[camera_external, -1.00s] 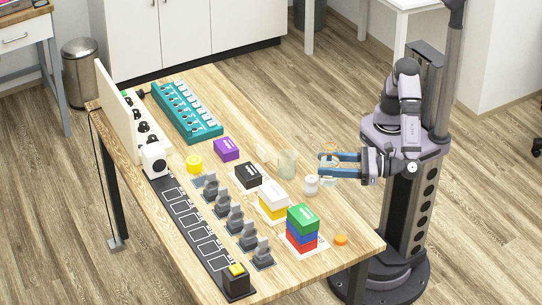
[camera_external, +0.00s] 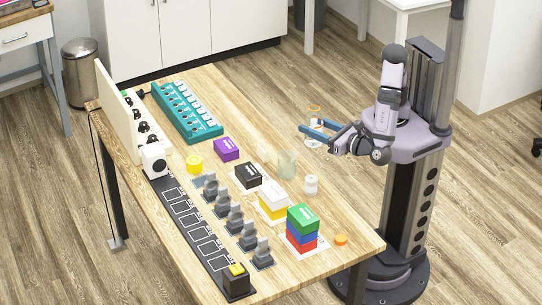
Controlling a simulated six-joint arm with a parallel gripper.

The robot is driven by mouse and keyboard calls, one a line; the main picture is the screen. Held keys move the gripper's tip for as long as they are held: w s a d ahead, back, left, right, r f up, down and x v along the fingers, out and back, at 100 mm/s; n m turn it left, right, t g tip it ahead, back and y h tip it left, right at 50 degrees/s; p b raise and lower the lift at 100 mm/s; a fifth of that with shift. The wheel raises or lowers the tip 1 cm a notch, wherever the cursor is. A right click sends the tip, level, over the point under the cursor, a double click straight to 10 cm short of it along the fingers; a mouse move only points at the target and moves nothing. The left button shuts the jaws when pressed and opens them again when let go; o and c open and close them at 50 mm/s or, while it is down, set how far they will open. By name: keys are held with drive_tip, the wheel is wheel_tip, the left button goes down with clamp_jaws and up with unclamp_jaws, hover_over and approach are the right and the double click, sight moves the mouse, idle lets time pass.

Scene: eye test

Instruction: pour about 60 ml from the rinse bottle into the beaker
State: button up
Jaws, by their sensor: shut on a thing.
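My gripper (camera_external: 316,130), with blue fingers, is shut on a see-through bottle with an orange ring at its top, which looks like the rinse bottle (camera_external: 313,110). It is held above the table's right edge, behind and to the right of the beaker, and looks about upright. Its clear body is hard to make out, and its liquid level cannot be told. The beaker (camera_external: 287,164), clear and faintly greenish, stands upright on the table. The bottle and the beaker are apart. No stream of liquid is visible.
A white jar (camera_external: 311,184) stands close to the beaker. A small pale thing (camera_external: 262,152) is on its left. Black (camera_external: 248,175), purple (camera_external: 226,149) and stacked coloured boxes (camera_external: 302,220) are nearby. An orange disc (camera_external: 341,240) lies near the table's right edge. A teal rack (camera_external: 187,110) stands farther back.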

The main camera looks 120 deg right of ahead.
drive_tip(key=s+d+m+g+h, duration=0.1)
drive_tip(key=s+d+m+g, duration=0.1)
drive_tip(key=s+d+g, duration=0.25)
wheel_tip(320, 180, down, 13)
drive_tip(key=shift+w+t+p, duration=0.3)
drive_tip(key=shift+t+p, duration=0.1)
drive_tip(key=shift+t, duration=0.05)
drive_tip(key=shift+r+p, duration=0.2)
drive_tip(key=shift+p, duration=0.1)
idle(0.4)
